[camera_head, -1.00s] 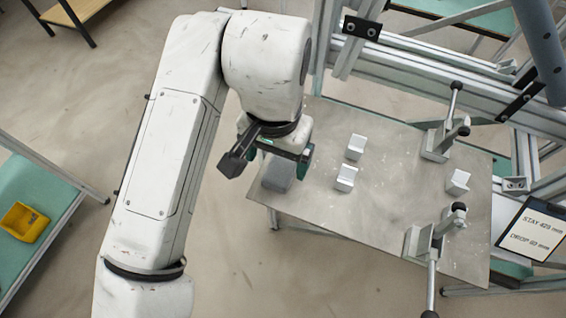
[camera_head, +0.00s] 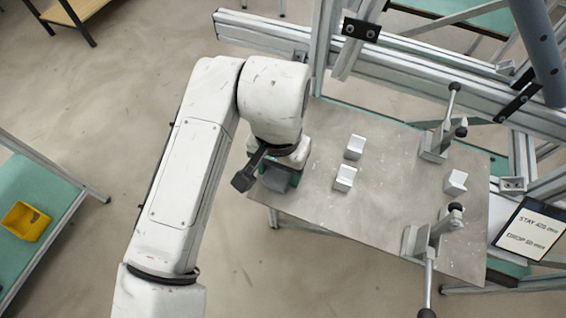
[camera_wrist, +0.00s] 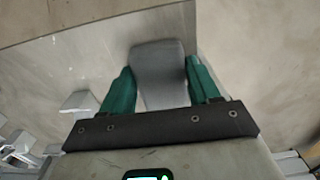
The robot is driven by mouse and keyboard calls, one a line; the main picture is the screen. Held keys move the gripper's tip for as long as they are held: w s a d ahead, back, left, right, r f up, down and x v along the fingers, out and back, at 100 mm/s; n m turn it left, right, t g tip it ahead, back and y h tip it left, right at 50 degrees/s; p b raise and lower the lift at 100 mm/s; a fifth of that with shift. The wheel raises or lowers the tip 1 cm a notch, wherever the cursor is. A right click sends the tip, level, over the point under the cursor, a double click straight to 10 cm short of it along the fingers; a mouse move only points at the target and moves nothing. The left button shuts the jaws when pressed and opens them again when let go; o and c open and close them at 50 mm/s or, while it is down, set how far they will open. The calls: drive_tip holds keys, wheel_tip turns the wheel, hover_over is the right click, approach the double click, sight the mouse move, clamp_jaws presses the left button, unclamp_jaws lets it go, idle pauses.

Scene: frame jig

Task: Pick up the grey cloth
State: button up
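The grey cloth (camera_head: 273,182) is a small folded grey pad near the left edge of the metal plate, partly hidden under my gripper (camera_head: 283,174) in the head view. In the wrist view the cloth (camera_wrist: 158,62) lies between the two green fingers of my gripper (camera_wrist: 159,72). The fingers stand wide apart, one on each side of the cloth. The right finger looks very near the cloth's edge; I cannot tell whether it touches.
The metal plate (camera_head: 390,215) carries several light grey blocks, including one block (camera_head: 344,178) right of my gripper. Toggle clamps (camera_head: 437,140) stand on its right side. An aluminium frame (camera_head: 420,75) runs along the back. A sign (camera_head: 532,232) hangs at the right.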

sight(279, 172)
drive_tip(key=c, duration=0.6)
drive_tip(key=shift+r, duration=0.5)
wheel_tip(279, 172, up, 2)
drive_tip(key=shift+s+r+b, duration=0.15)
drive_tip(key=shift+r+b, duration=0.1)
drive_tip(key=shift+b, duration=0.2)
drive_tip(key=s+r, duration=0.3)
drive_tip(key=s, duration=0.1)
drive_tip(key=s+r, duration=0.3)
drive_tip(key=s, duration=0.2)
drive_tip(key=s+a+r, duration=0.1)
drive_tip(key=s+r, duration=0.2)
drive_tip(key=s, duration=0.1)
drive_tip(key=shift+s+r+b, duration=0.3)
drive_tip(key=shift+s+b, duration=0.05)
